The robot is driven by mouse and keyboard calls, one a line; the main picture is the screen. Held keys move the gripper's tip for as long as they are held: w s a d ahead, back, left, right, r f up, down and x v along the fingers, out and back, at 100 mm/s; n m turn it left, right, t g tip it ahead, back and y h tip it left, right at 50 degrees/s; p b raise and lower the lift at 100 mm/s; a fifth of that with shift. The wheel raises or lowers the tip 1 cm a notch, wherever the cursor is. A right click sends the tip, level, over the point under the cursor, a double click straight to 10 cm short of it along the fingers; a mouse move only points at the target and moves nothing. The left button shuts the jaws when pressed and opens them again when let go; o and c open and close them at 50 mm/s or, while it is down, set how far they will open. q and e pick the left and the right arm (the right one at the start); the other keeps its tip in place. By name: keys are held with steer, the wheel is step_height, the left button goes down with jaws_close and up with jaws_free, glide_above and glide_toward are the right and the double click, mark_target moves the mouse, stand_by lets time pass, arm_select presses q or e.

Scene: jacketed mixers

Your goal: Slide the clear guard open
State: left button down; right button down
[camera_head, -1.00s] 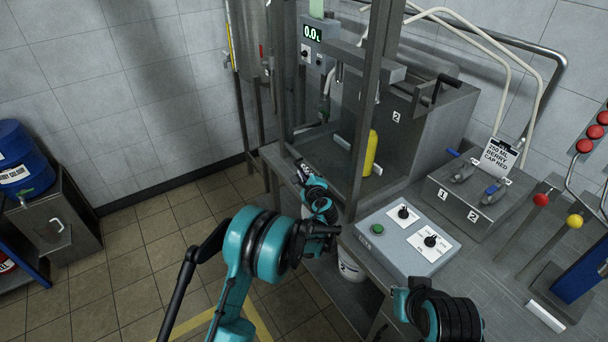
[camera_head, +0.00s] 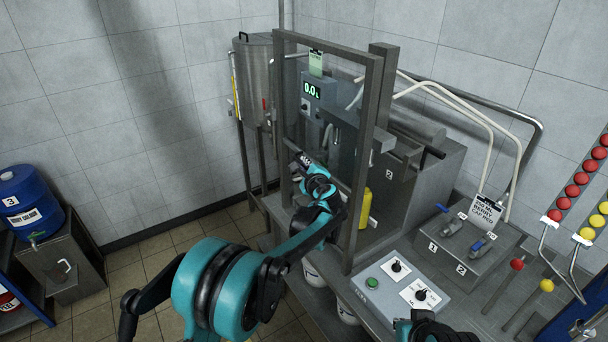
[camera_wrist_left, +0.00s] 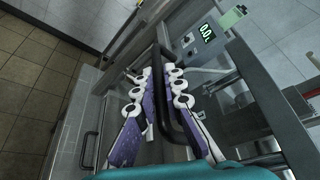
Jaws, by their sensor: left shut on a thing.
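The clear guard (camera_head: 357,190) is a see-through pane in a tall dark metal frame, upright at the front of the filling station in the head view. My left gripper (camera_head: 302,162) is at the guard's left side, partly hidden by its own wrist. In the left wrist view, my left gripper (camera_wrist_left: 160,88) has its purple, white-ringed fingers on both sides of a dark handle (camera_wrist_left: 157,58) and is shut on it. My right gripper is out of view; only part of my right arm shows at the bottom edge.
A yellow bottle (camera_head: 364,208) stands behind the guard. A control box (camera_head: 400,287) with a green button and two knobs is right of the guard. A valve block (camera_head: 462,250) stands farther right. Floor left of the bench is open up to the blue drum (camera_head: 27,203).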

arm_select(q)
steer(key=shift+r+p, duration=0.4)
steer(key=shift+r, duration=0.8)
steer(key=c, duration=1.6)
jaws_free()
steer(key=v, duration=1.2)
